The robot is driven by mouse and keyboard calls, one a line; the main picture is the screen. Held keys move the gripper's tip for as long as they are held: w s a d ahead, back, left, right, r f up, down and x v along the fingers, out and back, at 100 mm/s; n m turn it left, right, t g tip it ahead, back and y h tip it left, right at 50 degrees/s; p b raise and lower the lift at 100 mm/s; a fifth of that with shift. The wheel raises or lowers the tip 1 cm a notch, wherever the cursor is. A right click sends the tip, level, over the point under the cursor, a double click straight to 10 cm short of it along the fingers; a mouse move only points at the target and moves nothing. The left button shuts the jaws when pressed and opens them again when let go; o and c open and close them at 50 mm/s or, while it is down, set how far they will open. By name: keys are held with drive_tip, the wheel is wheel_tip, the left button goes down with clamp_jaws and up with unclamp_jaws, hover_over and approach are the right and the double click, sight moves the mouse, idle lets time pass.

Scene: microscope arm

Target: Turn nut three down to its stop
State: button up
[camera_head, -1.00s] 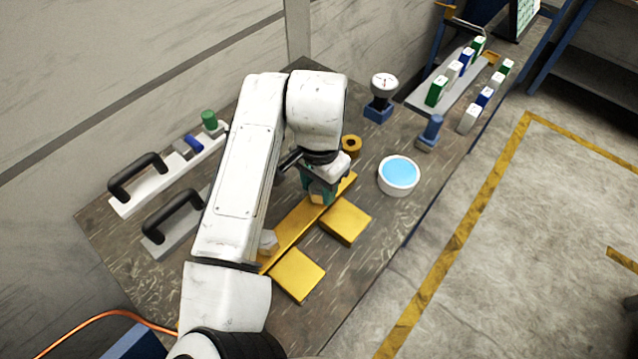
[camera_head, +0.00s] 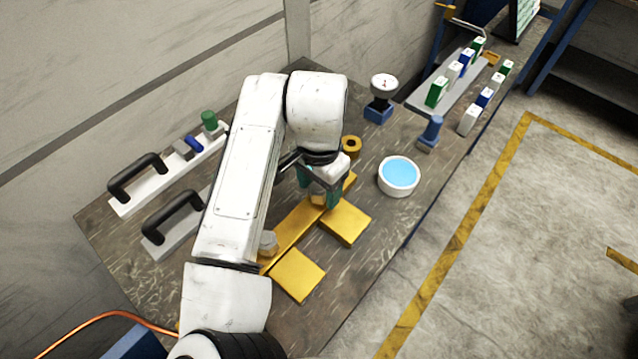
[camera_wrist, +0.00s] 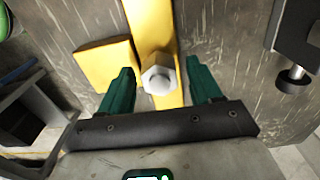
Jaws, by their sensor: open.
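A pale hex nut (camera_wrist: 158,75) sits on a yellow bar (camera_wrist: 152,25) in the wrist view, between the two green fingers of my gripper (camera_wrist: 158,88). The fingers are open, with a gap on each side of the nut. In the head view my gripper (camera_head: 318,197) is over the upper part of the yellow bar (camera_head: 290,230), and the nut there (camera_head: 317,199) is partly hidden by the fingers. Another pale nut (camera_head: 268,242) stands near the bar's lower end, beside my arm. I cannot read any numbers on the nuts.
Two yellow plates (camera_head: 345,222) (camera_head: 298,274) adjoin the bar. A white bowl with blue content (camera_head: 398,188), a gold ring (camera_head: 351,146) and a gauge on a blue base (camera_head: 380,105) stand nearby. Black-handled pieces (camera_head: 138,176) lie left. Bare table lies below the bowl.

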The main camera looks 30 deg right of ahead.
sight(319, 188)
drive_tip(key=shift+r, duration=0.1)
wheel_tip(319, 188, up, 11)
drive_tip(key=shift+f, duration=0.2)
idle(0.8)
